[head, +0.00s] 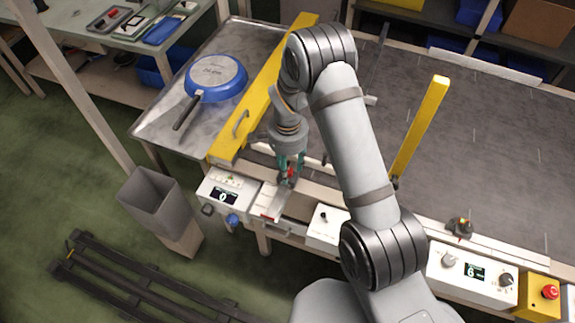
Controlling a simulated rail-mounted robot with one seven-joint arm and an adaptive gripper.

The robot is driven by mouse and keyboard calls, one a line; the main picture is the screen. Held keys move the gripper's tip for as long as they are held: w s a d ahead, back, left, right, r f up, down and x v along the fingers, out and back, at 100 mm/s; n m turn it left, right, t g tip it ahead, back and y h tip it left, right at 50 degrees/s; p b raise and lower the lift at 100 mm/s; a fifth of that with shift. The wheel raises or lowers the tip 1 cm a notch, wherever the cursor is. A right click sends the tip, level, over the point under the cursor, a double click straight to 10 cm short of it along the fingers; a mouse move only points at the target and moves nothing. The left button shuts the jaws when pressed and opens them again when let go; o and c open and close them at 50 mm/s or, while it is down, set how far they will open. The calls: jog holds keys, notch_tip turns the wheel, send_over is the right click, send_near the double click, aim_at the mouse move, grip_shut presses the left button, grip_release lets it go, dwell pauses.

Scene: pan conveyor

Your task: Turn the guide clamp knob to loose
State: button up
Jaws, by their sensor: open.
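My gripper (288,175) points down at the conveyor's front edge, its greenish fingers open. A small red part (291,171), which looks like a clamp knob, shows at the fingertips. The fingers partly hide it, and I cannot tell whether they touch it or which way it is turned. A pale plate with a red mark (269,203) lies just in front of it. A second small dark clamp-like fitting (460,226) sits on the front rail at the right, away from my gripper.
A blue pan (215,78) lies upside down on the metal table (150,122) at the left. Yellow guide bars (262,90) (420,125) flank my arm. Control boxes (225,192) (472,275) line the front, with a red button (550,292) at the right. A grey bin (155,200) stands below.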

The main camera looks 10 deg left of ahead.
jog(key=shift+f, duration=0.25)
jog(key=shift+c, duration=0.5)
grip_shut()
